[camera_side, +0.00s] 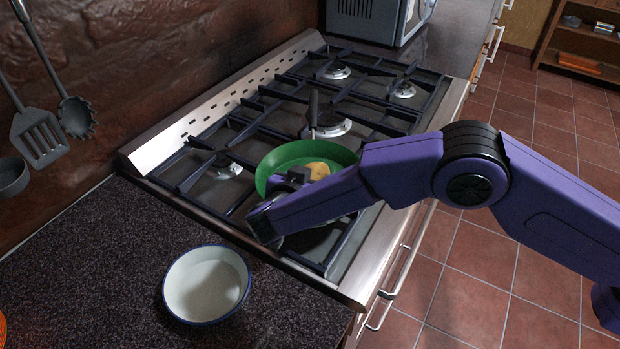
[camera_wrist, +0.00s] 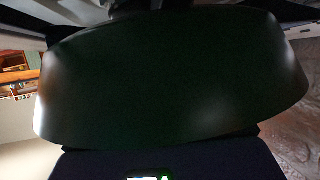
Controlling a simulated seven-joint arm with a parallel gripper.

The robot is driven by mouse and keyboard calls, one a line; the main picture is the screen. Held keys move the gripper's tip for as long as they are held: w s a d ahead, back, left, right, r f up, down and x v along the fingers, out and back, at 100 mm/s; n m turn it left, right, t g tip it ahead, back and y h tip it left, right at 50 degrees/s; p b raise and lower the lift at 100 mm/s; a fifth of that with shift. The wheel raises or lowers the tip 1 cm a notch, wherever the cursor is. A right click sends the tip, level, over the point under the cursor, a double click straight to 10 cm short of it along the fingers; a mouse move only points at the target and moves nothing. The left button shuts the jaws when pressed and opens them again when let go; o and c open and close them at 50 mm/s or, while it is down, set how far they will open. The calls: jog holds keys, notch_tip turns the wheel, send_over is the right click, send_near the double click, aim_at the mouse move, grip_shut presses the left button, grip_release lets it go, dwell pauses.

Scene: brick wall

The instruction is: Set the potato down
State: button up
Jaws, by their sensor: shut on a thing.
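The potato (camera_side: 318,170) is a small tan-yellow shape at the green pan (camera_side: 283,159), within its outline in the side view. My gripper (camera_side: 300,176) reaches over the near rim of the pan and is shut on the potato. My purple arm hides most of the fingers and the potato's lower part. I cannot tell whether the potato touches the pan's floor. In the wrist view the pan's dark outer wall (camera_wrist: 170,80) fills most of the picture, and neither the potato nor the fingertips show.
The pan stands on the gas stove (camera_side: 228,205), its dark handle (camera_side: 313,108) pointing up and away. A white bowl with a blue rim (camera_side: 207,285) sits on the dark counter (camera_side: 100,270). Utensils (camera_side: 45,135) hang on the wall at left. A microwave (camera_side: 375,18) stands behind.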

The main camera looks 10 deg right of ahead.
jog(key=shift+f, duration=0.15)
jog(key=o, duration=1.2)
jog(key=v, duration=1.7)
jog(key=shift+a, duration=0.4)
